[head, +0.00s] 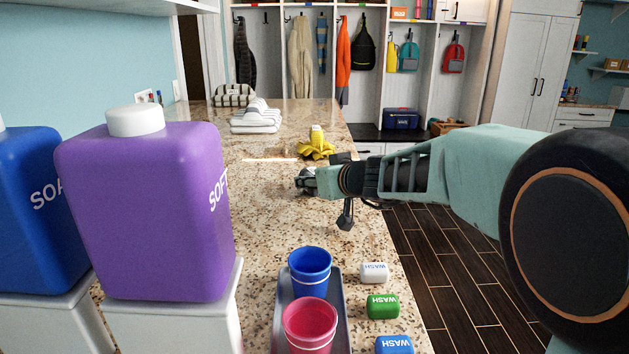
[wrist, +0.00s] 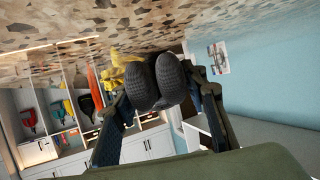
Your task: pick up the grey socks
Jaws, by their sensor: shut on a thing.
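The grey socks, a dark grey ribbed rolled pair, show in the wrist view (wrist: 160,82) between the two fingers of my gripper (wrist: 160,98). In the head view, my gripper (head: 309,183) reaches in from the right over the granite counter. A small grey part of the socks (head: 302,174) shows at its tip, and the rest is hidden by the fingers. My gripper is shut on the socks. I cannot tell whether the socks still touch the counter.
A yellow crumpled thing (head: 316,146) lies just beyond my gripper. Folded towels (head: 255,119) lie farther back on the granite counter (head: 262,225). Purple (head: 140,215) and blue (head: 40,215) jugs stand at front left. A tray with blue (head: 310,268) and red (head: 309,325) cups is in front.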

